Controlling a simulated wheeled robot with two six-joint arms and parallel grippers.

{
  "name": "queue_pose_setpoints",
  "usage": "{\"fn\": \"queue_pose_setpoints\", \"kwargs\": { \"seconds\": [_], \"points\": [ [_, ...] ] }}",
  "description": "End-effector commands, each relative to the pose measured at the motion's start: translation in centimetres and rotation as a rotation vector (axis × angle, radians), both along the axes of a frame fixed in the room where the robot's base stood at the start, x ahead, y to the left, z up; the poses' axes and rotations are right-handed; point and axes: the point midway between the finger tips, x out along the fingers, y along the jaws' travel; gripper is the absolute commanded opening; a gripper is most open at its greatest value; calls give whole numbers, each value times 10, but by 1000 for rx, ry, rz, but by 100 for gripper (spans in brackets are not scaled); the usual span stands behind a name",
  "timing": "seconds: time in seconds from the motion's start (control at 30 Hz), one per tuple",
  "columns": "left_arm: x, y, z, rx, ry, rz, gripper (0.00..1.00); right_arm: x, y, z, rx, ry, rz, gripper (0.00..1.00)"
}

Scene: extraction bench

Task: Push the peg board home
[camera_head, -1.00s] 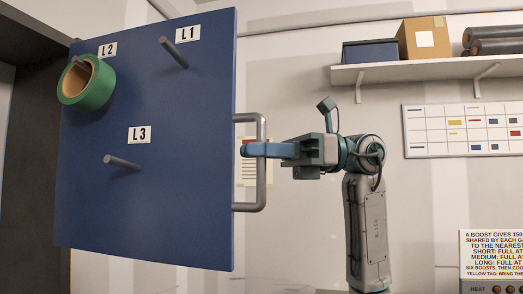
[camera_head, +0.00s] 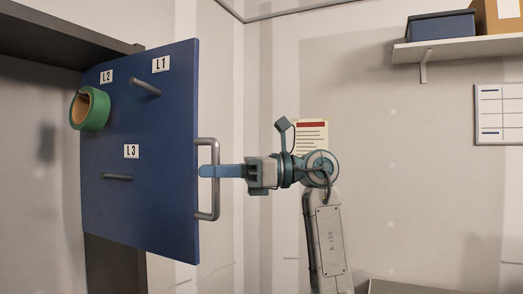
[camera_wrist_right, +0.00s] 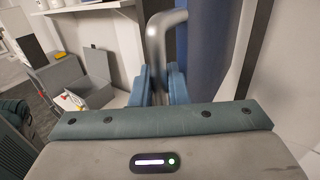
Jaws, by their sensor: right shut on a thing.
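The blue peg board (camera_head: 150,200) stands upright at the left of the head view, with pegs marked L1 (camera_head: 146,87), L2 and L3 (camera_head: 117,177). A green tape roll (camera_head: 91,109) hangs on the L2 peg; the other two pegs are bare. A grey bar handle (camera_head: 213,150) is on the board's right edge. My right gripper (camera_head: 208,171) is shut on this handle. The right wrist view shows the handle (camera_wrist_right: 157,45) between the blue fingers, with the board (camera_wrist_right: 202,45) just to its right. My left gripper is not in view.
A dark frame (camera_head: 115,262) stands behind and below the board, with a dark beam (camera_head: 60,48) above. A shelf (camera_head: 460,50) with a blue box and a cardboard box is at upper right. The wrist view shows an open grey box (camera_wrist_right: 80,75) below.

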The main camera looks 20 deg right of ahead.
Motion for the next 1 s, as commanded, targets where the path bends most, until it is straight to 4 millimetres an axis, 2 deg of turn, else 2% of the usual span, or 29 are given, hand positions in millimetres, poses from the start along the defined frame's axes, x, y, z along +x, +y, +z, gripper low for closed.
{"fn": "queue_pose_setpoints", "kwargs": {
  "seconds": [0.03, 0.2, 0.4, 0.6, 0.93, 0.97, 1.0],
  "points": [
    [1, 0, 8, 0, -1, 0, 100, 11, 11, 4, 3, 4, 4, 0],
    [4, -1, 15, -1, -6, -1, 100, 41, 36, 3, 2, 1, 2, 0],
    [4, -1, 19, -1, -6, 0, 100, 63, 54, 2, 2, -2, -1, 0],
    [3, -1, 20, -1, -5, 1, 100, 70, 60, 1, 2, -3, -1, 0],
    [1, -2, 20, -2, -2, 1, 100, 71, 60, 2, 4, -4, -3, 0],
    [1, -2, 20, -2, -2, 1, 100, 71, 60, 2, 5, -5, -3, 18],
    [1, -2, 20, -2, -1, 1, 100, 71, 60, 2, 5, -5, -3, 26]
  ]
}}
